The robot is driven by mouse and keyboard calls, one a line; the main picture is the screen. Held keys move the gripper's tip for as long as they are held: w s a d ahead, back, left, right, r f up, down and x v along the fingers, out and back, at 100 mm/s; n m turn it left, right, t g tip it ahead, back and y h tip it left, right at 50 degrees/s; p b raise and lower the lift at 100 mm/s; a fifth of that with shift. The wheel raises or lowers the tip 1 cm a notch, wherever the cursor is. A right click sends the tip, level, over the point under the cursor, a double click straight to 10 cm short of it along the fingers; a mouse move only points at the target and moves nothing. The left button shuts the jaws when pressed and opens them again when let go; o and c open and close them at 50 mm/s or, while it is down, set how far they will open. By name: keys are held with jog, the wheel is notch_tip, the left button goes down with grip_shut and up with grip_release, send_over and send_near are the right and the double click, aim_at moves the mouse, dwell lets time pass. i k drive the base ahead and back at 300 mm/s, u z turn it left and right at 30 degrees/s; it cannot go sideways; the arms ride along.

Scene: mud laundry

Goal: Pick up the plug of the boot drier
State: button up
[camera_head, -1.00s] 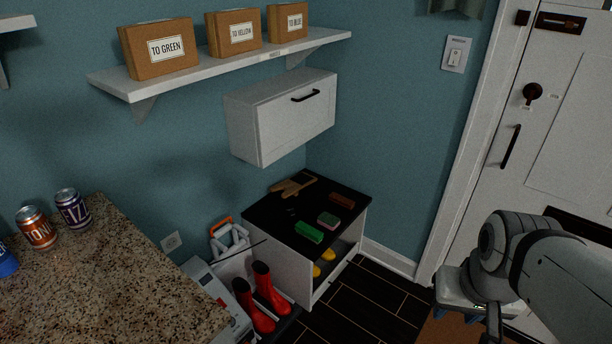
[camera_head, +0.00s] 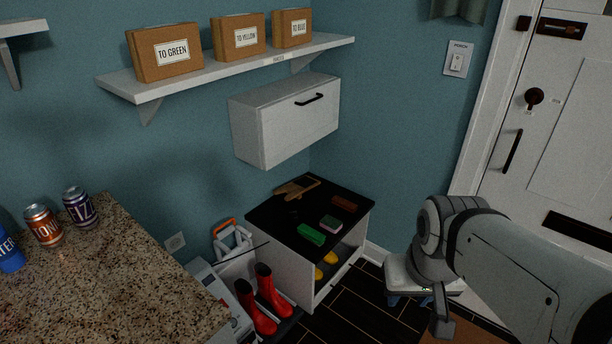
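A thin dark rod or cord (camera_head: 254,248) shows above the boots, against the cabinet's edge. A wall outlet (camera_head: 176,242) is low on the blue wall behind the counter. My arm comes in from the right. What looks like the end of my gripper (camera_head: 442,322) points down, well right of the boots; its fingers are not clear.
The black-topped cabinet (camera_head: 262,217) carries a green block (camera_head: 311,234), brushes and a tan glove-like item (camera_head: 296,188). A granite counter (camera_head: 120,285) with cans fills the lower left. A white stool (camera_head: 400,276) stands beneath my arm. Dark floor is free between cabinet and stool.

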aim_at(293, 215)
jog(key=i, duration=0.9)
